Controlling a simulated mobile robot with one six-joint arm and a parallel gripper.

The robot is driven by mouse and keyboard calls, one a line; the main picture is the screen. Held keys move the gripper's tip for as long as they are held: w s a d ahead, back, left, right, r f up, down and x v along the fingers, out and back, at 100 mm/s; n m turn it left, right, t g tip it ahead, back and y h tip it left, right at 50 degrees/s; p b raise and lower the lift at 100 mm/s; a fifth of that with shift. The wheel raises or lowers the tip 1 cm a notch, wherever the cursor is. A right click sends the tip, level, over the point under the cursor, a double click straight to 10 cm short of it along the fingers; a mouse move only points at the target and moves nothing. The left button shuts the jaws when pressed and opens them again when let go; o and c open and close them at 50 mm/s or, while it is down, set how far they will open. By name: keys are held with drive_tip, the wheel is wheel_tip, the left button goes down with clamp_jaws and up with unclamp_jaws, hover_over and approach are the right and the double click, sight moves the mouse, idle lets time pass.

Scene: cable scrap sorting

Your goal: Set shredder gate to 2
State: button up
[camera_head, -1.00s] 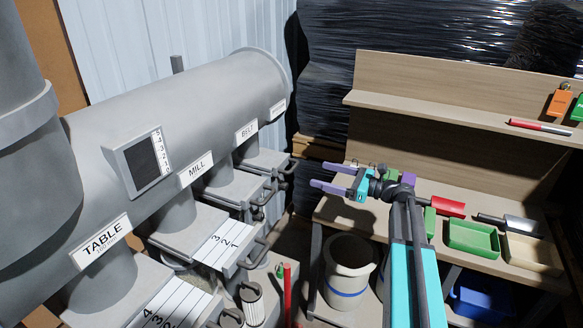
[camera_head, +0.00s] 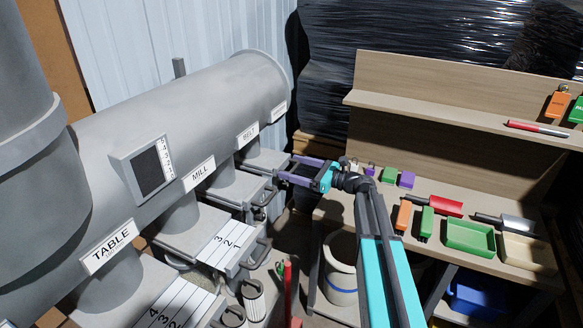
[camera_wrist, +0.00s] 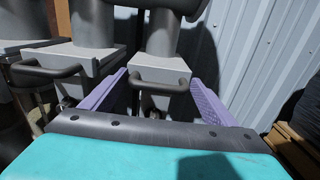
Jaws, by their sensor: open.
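A grey duct (camera_head: 225,90) carries a row of slide gates under labels TABLE (camera_head: 108,245), MILL (camera_head: 199,174) and BELT (camera_head: 247,135). The farthest label (camera_head: 279,108) is too small to read; no label reads "shredder". My gripper (camera_head: 288,168) is open at the far end of the row, beside the farthest gate. In the wrist view, a dark bar handle (camera_wrist: 160,86) on a grey gate (camera_wrist: 160,65) shows between my two purple fingers, which look apart from it. Number strips (camera_head: 226,243) show on nearer gates; I cannot read the far gate's setting.
A neighbouring gate handle (camera_wrist: 45,72) is close left of my fingers. The bench (camera_head: 480,192) at right holds a green tray (camera_head: 470,237), scoops and coloured blocks. A white bucket (camera_head: 341,268) and a red post (camera_head: 288,290) stand below. A corrugated wall (camera_head: 175,45) is behind.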

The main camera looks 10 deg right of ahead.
drive_tip(key=c, duration=1.5)
drive_tip(key=shift+s+a, duration=0.1)
drive_tip(key=shift+s, duration=0.05)
